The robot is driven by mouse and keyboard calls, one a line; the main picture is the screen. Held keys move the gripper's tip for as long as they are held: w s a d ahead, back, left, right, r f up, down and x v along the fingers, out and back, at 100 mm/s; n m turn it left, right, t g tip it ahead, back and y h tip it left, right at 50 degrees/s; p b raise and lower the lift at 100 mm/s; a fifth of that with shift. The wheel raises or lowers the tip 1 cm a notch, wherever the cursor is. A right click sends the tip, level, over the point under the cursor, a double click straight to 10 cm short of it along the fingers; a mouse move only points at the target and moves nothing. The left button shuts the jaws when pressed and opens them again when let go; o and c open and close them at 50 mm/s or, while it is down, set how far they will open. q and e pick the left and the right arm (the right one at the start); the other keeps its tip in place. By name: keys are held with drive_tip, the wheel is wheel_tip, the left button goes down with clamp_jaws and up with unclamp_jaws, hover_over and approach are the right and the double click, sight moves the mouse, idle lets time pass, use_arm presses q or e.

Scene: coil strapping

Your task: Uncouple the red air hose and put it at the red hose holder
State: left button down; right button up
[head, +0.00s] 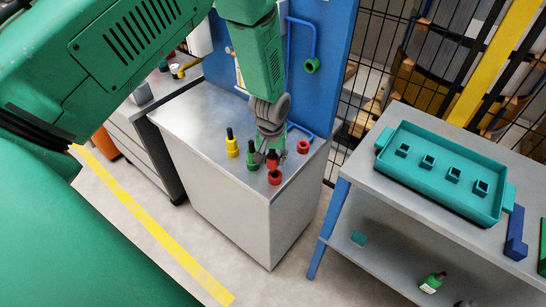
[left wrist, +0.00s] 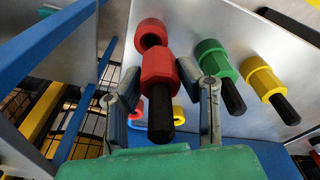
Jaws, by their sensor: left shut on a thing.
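My left gripper (head: 271,150) is shut on the red air hose coupling (left wrist: 158,66), a red hexagonal piece with a black stem. In the head view the coupling (head: 272,161) shows just above and behind a red ring-shaped socket (head: 274,178) on the grey cabinet top. In the left wrist view the socket (left wrist: 150,32) shows an open hole, and the coupling looks clear of it. Another red ring (head: 303,146), possibly the red hose holder, stands at the cabinet's back right corner. My right gripper is not in view.
A green coupling (head: 253,161) and a yellow coupling (head: 232,148) stand close by on the cabinet (head: 195,112). A blue panel (head: 335,60) rises behind. A teal tray (head: 430,190) rests on the bench at right. The cabinet top's left part is clear.

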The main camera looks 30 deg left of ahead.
use_arm(q)
drive_tip(key=shift+d+f, duration=0.1)
drive_tip(key=shift+d, duration=0.05)
drive_tip(key=shift+d+f+b, duration=0.25)
drive_tip(key=shift+f+b, duration=0.15)
drive_tip(key=shift+f, duration=0.05)
drive_tip(key=shift+a+f, duration=0.15)
drive_tip(key=shift+f, duration=0.2)
drive_tip(key=shift+r, duration=0.1)
drive_tip(key=shift+r+p, duration=0.6)
drive_tip(key=shift+r, duration=0.25)
drive_tip(key=shift+d, duration=0.25)
idle(0.4)
drive_tip(key=shift+f, duration=0.15)
